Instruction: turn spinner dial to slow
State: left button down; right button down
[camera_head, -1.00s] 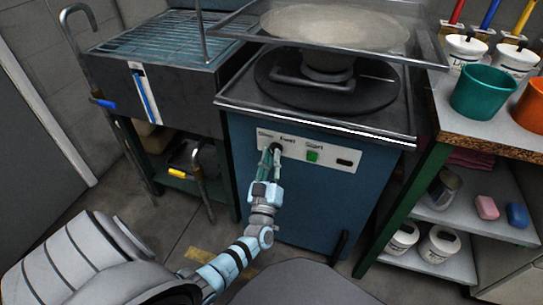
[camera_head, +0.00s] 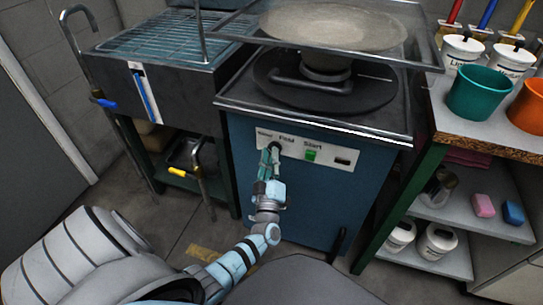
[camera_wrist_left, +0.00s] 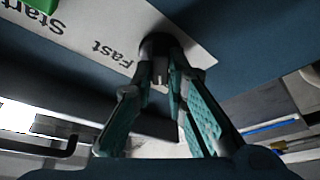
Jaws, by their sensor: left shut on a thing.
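The spinner dial (camera_head: 277,147) is a small dark knob on the white label strip of the blue spinner cabinet (camera_head: 300,195). "Fast" is printed beside it, with a smaller, blurred word to the left. My left gripper (camera_head: 269,156) reaches up to the dial from below, with its green-padded fingers shut on it. In the left wrist view the dial (camera_wrist_left: 158,45) is round and black, at the fingertips of my left gripper (camera_wrist_left: 159,84). I cannot tell which word the dial points to. My right gripper is not in view.
A green start button (camera_head: 310,155) sits right of the dial. The spinner's dark round plate (camera_head: 325,90) is above, under a clear cover. A metal sink stand (camera_head: 160,85) is left; a shelf unit with a teal pot (camera_head: 478,92) is right.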

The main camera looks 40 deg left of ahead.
pick_arm(q)
jog(key=c, duration=1.6)
grip_release()
jog(key=shift+w+r, duration=0.15)
jog(key=shift+r, duration=0.2)
jog(key=shift+a+f, duration=0.1)
jog(key=shift+f, duration=0.2)
jog(key=v, duration=0.7)
jog(key=shift+d, duration=0.25)
jog(key=shift+f, duration=0.1)
